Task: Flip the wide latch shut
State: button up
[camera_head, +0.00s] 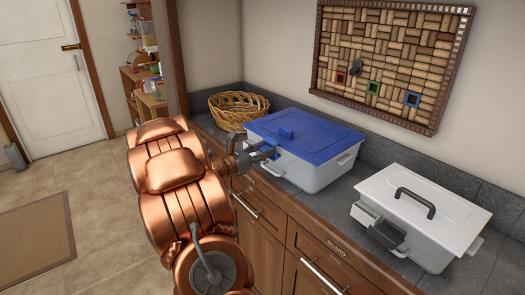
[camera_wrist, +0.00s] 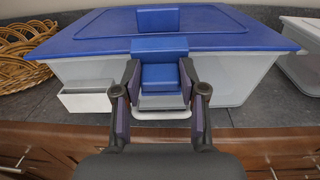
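A clear box with a blue lid (camera_head: 310,130) stands on the counter; the lid looks down on it. A blue latch (camera_wrist: 160,75) at the middle of its front runs from the lid edge down to a grey piece and a pale loop. My gripper (camera_wrist: 160,82) is at this front, with one finger on each side of the latch's lower part. The fingers look open, with a narrow gap on each side; contact is not clear. In the head view my gripper (camera_head: 252,157) partly hides the latch. Whether the latch is fastened is hard to tell.
A white-lidded box (camera_head: 425,205) with a black handle and a dark front latch (camera_head: 386,233) stands at the right. A wicker basket (camera_head: 238,106) is at the left. A pale block (camera_wrist: 86,102) sits on the blue-lidded box's front. Wooden drawers (camera_head: 325,250) lie below the counter.

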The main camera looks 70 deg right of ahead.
jog(key=c, duration=0.6)
jog(key=shift+o, duration=0.2)
jog(key=shift+s+d+r+p, duration=0.1)
jog(key=shift+r+p, duration=0.25)
jog(key=shift+p, duration=0.25)
jog(key=shift+s+d+r+t+y+p, duration=0.15)
jog(key=shift+t+y+p, duration=0.25)
jog(key=shift+y+p, duration=0.45)
jog(key=shift+d+t+y+p, duration=0.3)
jog(key=shift+y+p, duration=0.15)
jog(key=shift+p, duration=0.75)
jog(key=shift+f, duration=0.2)
jog(key=o, duration=1.2)
jog(key=shift+c, duration=0.2)
